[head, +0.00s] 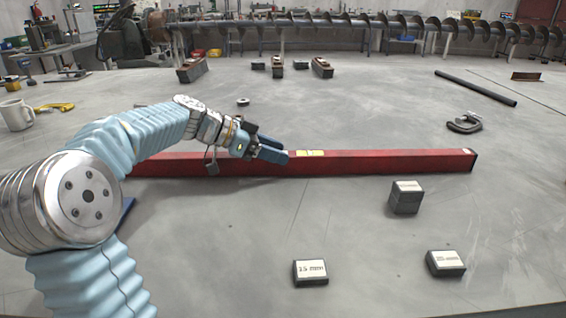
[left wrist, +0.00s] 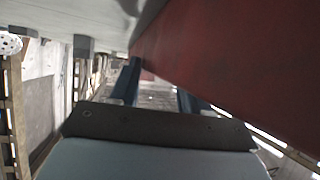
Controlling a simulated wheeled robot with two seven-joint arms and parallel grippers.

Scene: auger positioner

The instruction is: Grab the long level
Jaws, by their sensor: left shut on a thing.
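The long level (head: 390,161) is a long red bar with a yellow-white label near its middle. It lies across the grey table in the head view, its right end near the right side and its left part behind my left arm. My left gripper (head: 284,156) is at the level's middle, just left of the label, shut on the level. In the left wrist view the red side of the level (left wrist: 245,60) fills the upper right, and the gripper's dark fingers (left wrist: 155,90) reach to it. The exact contact is partly hidden. My right gripper is not in view.
A white mug (head: 16,114) stands far left.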

